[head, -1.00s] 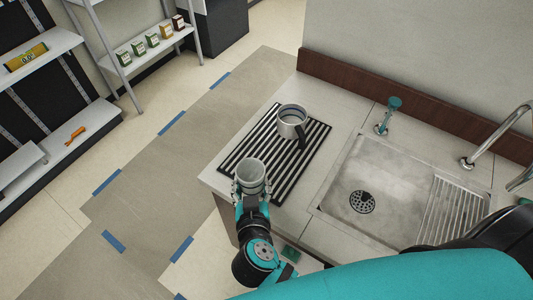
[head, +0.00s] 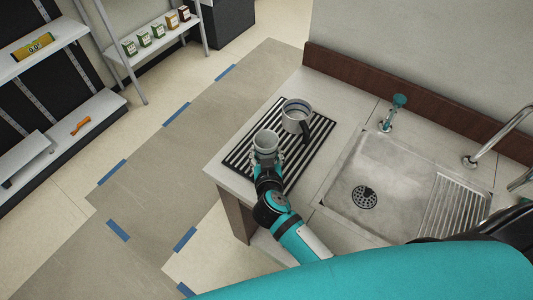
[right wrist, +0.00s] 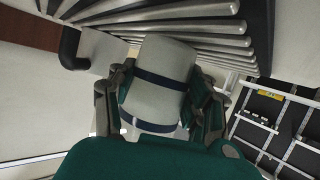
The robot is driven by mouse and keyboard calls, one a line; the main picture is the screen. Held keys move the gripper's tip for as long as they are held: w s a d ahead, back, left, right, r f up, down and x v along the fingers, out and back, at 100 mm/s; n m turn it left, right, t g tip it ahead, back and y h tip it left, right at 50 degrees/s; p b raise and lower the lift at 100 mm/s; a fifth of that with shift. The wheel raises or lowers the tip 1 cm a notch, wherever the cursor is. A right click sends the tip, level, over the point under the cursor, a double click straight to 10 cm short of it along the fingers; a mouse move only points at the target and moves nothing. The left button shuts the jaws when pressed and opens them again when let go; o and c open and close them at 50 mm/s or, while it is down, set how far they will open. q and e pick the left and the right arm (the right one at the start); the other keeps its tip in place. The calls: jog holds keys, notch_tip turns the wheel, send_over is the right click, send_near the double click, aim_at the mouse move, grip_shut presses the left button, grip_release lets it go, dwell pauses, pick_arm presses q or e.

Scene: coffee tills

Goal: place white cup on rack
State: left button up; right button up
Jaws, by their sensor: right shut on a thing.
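The white cup (head: 266,140) is upright in my right gripper (head: 266,155); its open top shows in the head view. The right wrist view shows the cup (right wrist: 160,75) between both fingers (right wrist: 160,105). The rack (head: 308,153), a dark mat with pale bars, lies on the counter. The cup is over the rack's left part in the head view. In the right wrist view the bars (right wrist: 190,20) are very close to the cup; I cannot tell whether they touch. My left gripper is not in view.
A metal pitcher (head: 297,115) with a dark handle stands on the rack just behind the cup. The sink (head: 375,180) and a teal-topped dispenser (head: 393,113) are to the right. The rack's right front part is bare. The counter's edge is at the left.

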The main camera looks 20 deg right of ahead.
jog(key=shift+f, duration=0.1)
jog(key=o, duration=1.3)
jog(key=shift+s+r, duration=0.2)
jog(key=v, duration=1.1)
jog(key=shift+s+a, duration=0.15)
jog(key=shift+s, duration=0.15)
